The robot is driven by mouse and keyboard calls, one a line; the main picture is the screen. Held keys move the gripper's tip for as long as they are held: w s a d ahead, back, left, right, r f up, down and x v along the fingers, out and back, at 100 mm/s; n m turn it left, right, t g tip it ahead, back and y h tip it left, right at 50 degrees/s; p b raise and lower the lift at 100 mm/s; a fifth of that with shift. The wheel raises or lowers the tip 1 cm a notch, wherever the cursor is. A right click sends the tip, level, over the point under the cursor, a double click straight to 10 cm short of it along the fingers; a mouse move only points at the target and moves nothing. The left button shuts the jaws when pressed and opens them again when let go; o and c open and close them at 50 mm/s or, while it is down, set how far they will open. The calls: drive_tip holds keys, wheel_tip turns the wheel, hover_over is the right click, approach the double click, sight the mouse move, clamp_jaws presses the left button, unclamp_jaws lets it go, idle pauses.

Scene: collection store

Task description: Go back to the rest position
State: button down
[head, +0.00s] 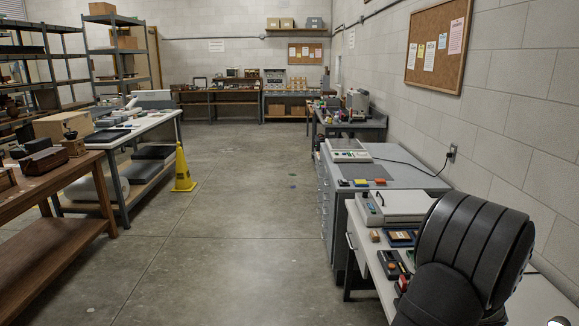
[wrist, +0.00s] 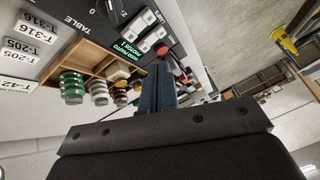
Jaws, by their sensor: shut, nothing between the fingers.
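My gripper (wrist: 157,88) shows in the wrist view, its dark blue fingers together with nothing between them. It points out over a crowded worktop and is apart from the things there, as far as I can tell. In the head view, a black rounded part of my arm (head: 470,255) fills the lower right corner over the white bench, and my gripper is hidden.
The wrist view shows a wooden compartment tray (wrist: 92,62) holding ribbed pieces, a control panel (wrist: 125,30) and labels (wrist: 20,56). The head view shows a grey cabinet (head: 345,225), a left wooden table (head: 60,190) and a yellow floor sign (head: 182,170).

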drive_tip(key=s+f+m+g, duration=0.1)
drive_tip(key=s+f+m, duration=0.1)
drive_tip(key=f+m, duration=0.1)
drive_tip(key=shift+s+g, duration=0.25)
drive_tip(key=shift+g, duration=0.15)
drive_tip(key=shift+s+d+f+m+g+y, duration=0.15)
drive_tip(key=shift+s+f+m+g+y, duration=0.4)
drive_tip(key=shift+s+f+m, duration=0.7)
drive_tip(key=shift+w+r+t+h, duration=0.15)
drive_tip(key=shift+w+r+t, duration=0.2)
drive_tip(key=shift+w, duration=0.5)
drive_tip(key=shift+w+r+t+h, duration=0.1)
drive_tip(key=shift+w+r, duration=0.3)
drive_tip(key=shift+w, duration=0.4)
drive_tip(key=s, duration=0.1)
drive_tip(key=s+f+g, duration=0.1)
drive_tip(key=shift+s, duration=0.3)
drive_tip(key=shift+w+r+n, duration=0.1)
drive_tip(key=shift+r+n, duration=0.1)
drive_tip(key=shift+n, duration=0.05)
drive_tip(key=shift+w+r+n+t, duration=0.7)
drive_tip(key=shift+w+r+n, duration=0.2)
drive_tip(key=shift+n, duration=0.1)
drive_tip(key=shift+w+r+n+t+h, duration=0.3)
drive_tip(key=shift+w+r+n+t, duration=0.5)
drive_tip(key=shift+w+r+n, duration=0.55)
